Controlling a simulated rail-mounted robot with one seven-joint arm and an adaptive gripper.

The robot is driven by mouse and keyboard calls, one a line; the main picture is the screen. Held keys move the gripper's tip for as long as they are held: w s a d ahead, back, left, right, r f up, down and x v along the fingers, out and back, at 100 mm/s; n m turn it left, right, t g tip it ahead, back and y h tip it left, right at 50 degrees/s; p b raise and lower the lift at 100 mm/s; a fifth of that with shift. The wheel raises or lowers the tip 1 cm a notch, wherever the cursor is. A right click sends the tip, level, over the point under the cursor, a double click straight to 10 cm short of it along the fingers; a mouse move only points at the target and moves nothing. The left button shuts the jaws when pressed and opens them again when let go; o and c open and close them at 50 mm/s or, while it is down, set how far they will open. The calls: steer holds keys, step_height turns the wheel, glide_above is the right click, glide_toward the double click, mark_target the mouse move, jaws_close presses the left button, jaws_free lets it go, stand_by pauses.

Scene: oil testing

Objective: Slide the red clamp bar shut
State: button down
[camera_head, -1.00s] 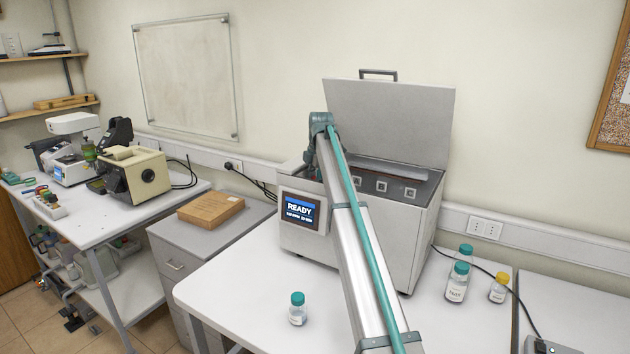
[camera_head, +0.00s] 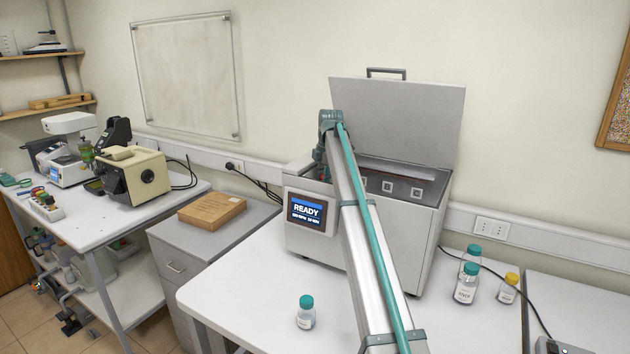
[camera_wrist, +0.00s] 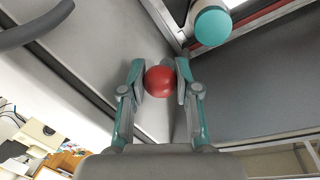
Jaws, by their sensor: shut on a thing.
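My gripper (camera_wrist: 160,74) is shut on a round red knob (camera_wrist: 159,82), with a finger on each side of it in the wrist view. The knob appears to belong to the red clamp bar; the rest of its link to the bar is hidden. A thin red strip (camera_wrist: 262,20) runs along a dark slot at the upper right of the wrist view, beside a teal-capped bottle (camera_wrist: 211,25). In the head view, my arm reaches over the grey machine (camera_head: 425,240), whose lid (camera_head: 400,115) stands open. My gripper's tips are hidden there.
The machine's screen (camera_head: 307,211) reads READY. A teal-capped bottle (camera_head: 306,313) stands on the white table in front of the machine. Two more teal-capped bottles (camera_head: 466,284) and a yellow-capped one (camera_head: 508,289) stand to the right.

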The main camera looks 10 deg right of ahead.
steer(key=shift+w+d, duration=0.1)
steer(key=shift+w, duration=0.05)
steer(key=shift+d+r, duration=0.1)
steer(key=shift+d, duration=0.05)
steer(key=c, duration=1.3)
jaws_free()
steer(key=shift+o, duration=1)
steer(key=shift+d, duration=0.2)
steer(key=shift+a, duration=0.1)
step_height(320, 180, up, 12)
steer(key=s, duration=0.2)
steer(key=shift+s+d, duration=0.2)
steer(key=shift+d, duration=0.2)
